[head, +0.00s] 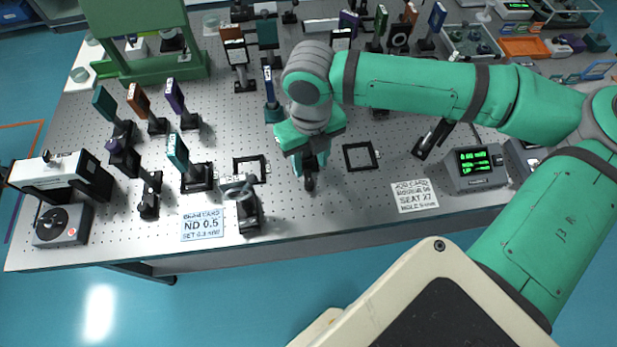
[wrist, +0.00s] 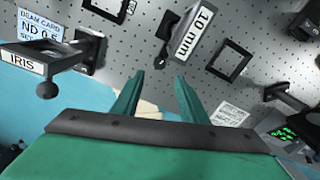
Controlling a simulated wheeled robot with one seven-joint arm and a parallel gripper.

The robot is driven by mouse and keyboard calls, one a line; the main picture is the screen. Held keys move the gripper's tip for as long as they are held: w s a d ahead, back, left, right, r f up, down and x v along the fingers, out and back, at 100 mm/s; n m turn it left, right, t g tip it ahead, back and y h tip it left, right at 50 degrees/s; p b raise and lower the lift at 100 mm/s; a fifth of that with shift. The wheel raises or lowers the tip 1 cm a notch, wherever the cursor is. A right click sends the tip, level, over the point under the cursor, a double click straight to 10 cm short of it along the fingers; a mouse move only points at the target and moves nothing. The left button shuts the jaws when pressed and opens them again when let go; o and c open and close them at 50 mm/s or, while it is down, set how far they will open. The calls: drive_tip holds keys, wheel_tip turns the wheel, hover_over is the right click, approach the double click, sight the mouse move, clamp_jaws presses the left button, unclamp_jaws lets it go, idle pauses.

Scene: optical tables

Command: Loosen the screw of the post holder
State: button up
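My gripper (head: 304,152) points down over the table's front middle. In the wrist view its two green fingers (wrist: 160,78) are apart with nothing between them. A dark post holder with a white "10 mm" label (wrist: 192,30) stands just beyond the fingertips. Its dark lower end shows in the head view (head: 310,181), partly hidden by my gripper. Another dark holder, labelled "IRIS" (wrist: 22,62), has a round black knob (wrist: 46,91); it stands left of my gripper in the head view (head: 247,212).
Square black frames lie left (head: 250,168) and right (head: 361,155) of my gripper. Mounted optics (head: 196,176) crowd the left. A green-display box (head: 474,167) stands right.

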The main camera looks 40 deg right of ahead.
sight(310, 183)
wheel_tip(310, 183, down, 9)
drive_tip(key=shift+f, duration=0.15)
idle(0.4)
clamp_jaws()
